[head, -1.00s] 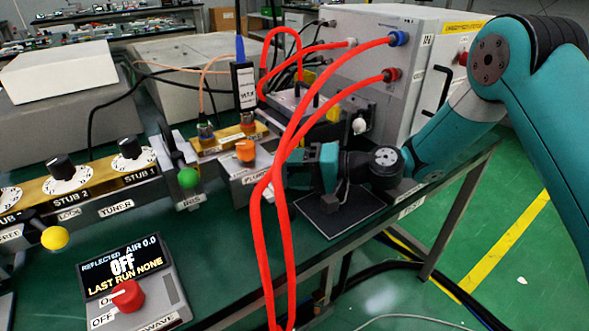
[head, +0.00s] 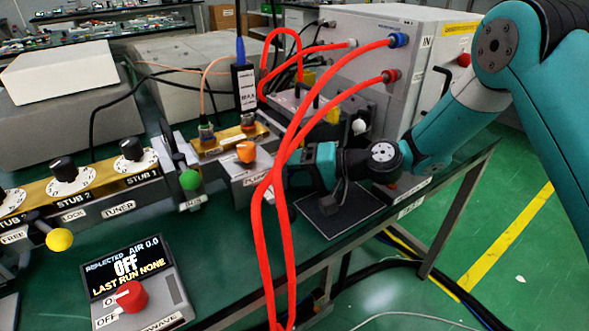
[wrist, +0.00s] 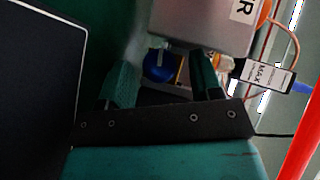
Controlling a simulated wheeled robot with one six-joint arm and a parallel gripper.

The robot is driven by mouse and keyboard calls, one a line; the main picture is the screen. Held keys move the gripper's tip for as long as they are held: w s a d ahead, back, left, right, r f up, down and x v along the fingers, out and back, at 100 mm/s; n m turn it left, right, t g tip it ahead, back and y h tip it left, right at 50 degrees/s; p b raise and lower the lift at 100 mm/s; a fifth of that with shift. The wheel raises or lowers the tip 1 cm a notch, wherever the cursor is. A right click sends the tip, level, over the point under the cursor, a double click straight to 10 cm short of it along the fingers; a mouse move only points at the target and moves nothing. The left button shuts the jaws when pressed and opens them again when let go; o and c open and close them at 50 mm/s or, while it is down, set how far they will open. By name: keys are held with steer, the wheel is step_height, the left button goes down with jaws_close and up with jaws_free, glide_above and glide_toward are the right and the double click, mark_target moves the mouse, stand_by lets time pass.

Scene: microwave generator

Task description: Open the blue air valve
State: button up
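The blue air valve (wrist: 158,66) shows in the wrist view as a round blue knob with a pale line on it. It lies between the two teal fingers of my gripper (wrist: 163,76), which are spread with visible gaps on both sides of it. I cannot tell whether either finger touches the knob. In the head view, my gripper (head: 292,172) reaches left, its fingers largely hidden behind the red hoses. The blue valve is hidden there.
Red hoses (head: 266,240) hang in front of my gripper. An orange knob (head: 246,152) and a green ball knob (head: 189,180) are to its left. A dark pad (head: 345,220) lies below. A grey cabinet (head: 375,60) stands behind. A control box (head: 130,275) reads OFF and AIR 0.0.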

stand_by(0.4)
steer(key=shift+f+m+y+b, duration=0.3)
steer(key=shift+f+y+b, duration=0.1)
steer(key=shift+b, duration=0.2)
steer(key=v, duration=1.7)
steer(key=shift+w, duration=0.15)
steer(key=s+a+r+n+g+h+p, duration=0.2)
steer(key=s+r+p, duration=0.4)
steer(key=s+r, duration=0.3)
steer(key=s+a+r+n+g+h+p, duration=0.2)
steer(key=s+r+n+h+p, duration=0.2)
steer(key=s+r, duration=0.5)
steer(key=shift+s+r+n+h+p, duration=0.3)
steer(key=shift+s+h+p, duration=0.15)
steer(key=shift+h+p, duration=0.7)
